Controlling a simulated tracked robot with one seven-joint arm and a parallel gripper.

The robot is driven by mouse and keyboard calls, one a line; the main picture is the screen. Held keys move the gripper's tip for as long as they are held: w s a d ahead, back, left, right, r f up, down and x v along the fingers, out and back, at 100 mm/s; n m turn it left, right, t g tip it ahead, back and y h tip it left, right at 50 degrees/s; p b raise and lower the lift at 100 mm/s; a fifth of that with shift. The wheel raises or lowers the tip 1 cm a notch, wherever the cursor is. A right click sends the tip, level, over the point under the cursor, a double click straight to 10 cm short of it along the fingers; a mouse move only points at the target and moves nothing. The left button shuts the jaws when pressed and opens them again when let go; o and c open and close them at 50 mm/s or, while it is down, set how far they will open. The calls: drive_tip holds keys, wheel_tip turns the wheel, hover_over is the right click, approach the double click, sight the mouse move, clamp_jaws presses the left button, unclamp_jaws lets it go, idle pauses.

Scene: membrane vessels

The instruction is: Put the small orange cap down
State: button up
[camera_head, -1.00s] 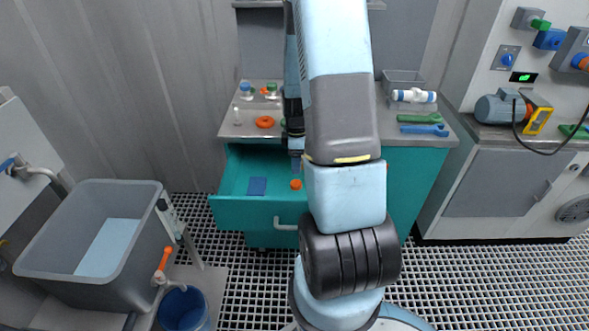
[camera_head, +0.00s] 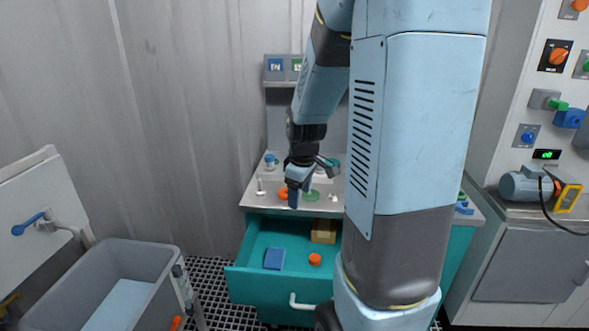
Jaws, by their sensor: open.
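The small orange cap (camera_head: 314,259) rests on the floor of the open teal drawer (camera_head: 256,284), to the right of a flat blue piece (camera_head: 274,258). My gripper (camera_head: 300,193) is open and empty. The arm hides the right part of the drawer and worktop.
A brown box (camera_head: 323,231) sits at the back of the drawer. A grey tub (camera_head: 150,299) stands at the left.

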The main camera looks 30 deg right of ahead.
drive_tip(key=s+a+r+m+t, duration=0.1)
drive_tip(key=s+a+r+m, duration=0.2)
drive_tip(key=s+a+r, duration=0.2)
drive_tip(key=s+a+r+m+t, duration=0.2)
drive_tip(key=s+a+r+m, duration=0.2)
drive_tip(key=s+r, duration=0.7)
drive_tip(key=shift+s+a+r+t, duration=0.3)
drive_tip(key=shift+s+a+r, duration=0.1)
drive_tip(key=shift+a+r, duration=0.35)
drive_tip(key=shift+d, duration=0.1)
